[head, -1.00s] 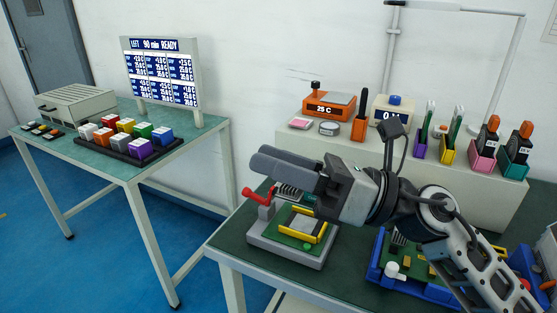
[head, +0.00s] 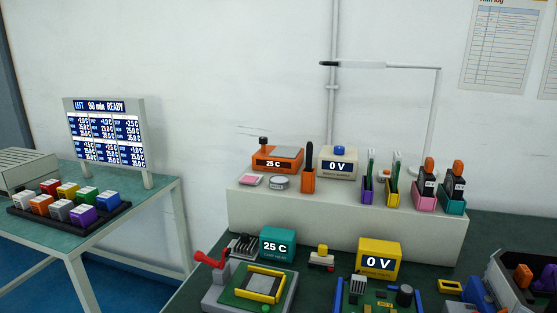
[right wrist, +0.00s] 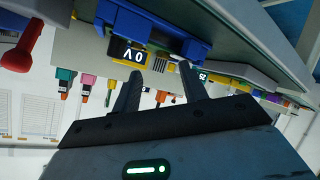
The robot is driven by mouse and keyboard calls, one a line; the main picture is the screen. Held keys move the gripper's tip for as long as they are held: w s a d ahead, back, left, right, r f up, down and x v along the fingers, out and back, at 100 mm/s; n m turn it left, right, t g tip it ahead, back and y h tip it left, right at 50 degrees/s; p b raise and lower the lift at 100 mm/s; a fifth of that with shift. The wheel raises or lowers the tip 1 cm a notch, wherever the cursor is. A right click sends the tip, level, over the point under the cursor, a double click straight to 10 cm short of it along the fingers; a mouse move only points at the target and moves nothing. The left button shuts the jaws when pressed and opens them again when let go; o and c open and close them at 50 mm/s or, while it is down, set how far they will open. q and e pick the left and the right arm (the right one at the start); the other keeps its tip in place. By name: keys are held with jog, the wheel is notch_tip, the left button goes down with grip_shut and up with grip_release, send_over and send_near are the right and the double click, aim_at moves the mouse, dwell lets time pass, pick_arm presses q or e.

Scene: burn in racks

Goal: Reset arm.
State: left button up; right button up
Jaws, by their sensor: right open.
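My right gripper (right wrist: 160,70) shows in the right wrist view, its two dark fingers apart with nothing held between them. That view is tilted and nearly upside down, with the bench things beyond the fingers. Neither of my arms shows in the head view. My left gripper is not in view.
The workbench holds a grey fixture (head: 211,298) with a red lever (head: 211,260), a teal 25 C unit (head: 277,244) and a yellow 0 V unit (head: 379,258). A raised shelf (head: 340,222) stands behind. A left table (head: 150,200) carries coloured blocks (head: 62,211).

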jog(key=s+d+f+m+g, duration=0.1)
jog(key=s+f+m+g, duration=0.1)
jog(key=s+f+g, duration=0.5)
jog(key=s+d+f+m+g, duration=0.15)
jog(key=s+f, duration=0.25)
jog(key=s, duration=0.7)
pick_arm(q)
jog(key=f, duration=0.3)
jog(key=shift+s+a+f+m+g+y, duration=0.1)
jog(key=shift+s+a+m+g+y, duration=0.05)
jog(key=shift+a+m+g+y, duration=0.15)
pick_arm(e)
jog(key=w+a+f+t+y, duration=0.3)
jog(key=w+a+t, duration=0.3)
jog(key=shift+w+a+f+t, duration=0.3)
jog(key=shift+w+f+t, duration=0.05)
jog(key=shift+f, duration=0.05)
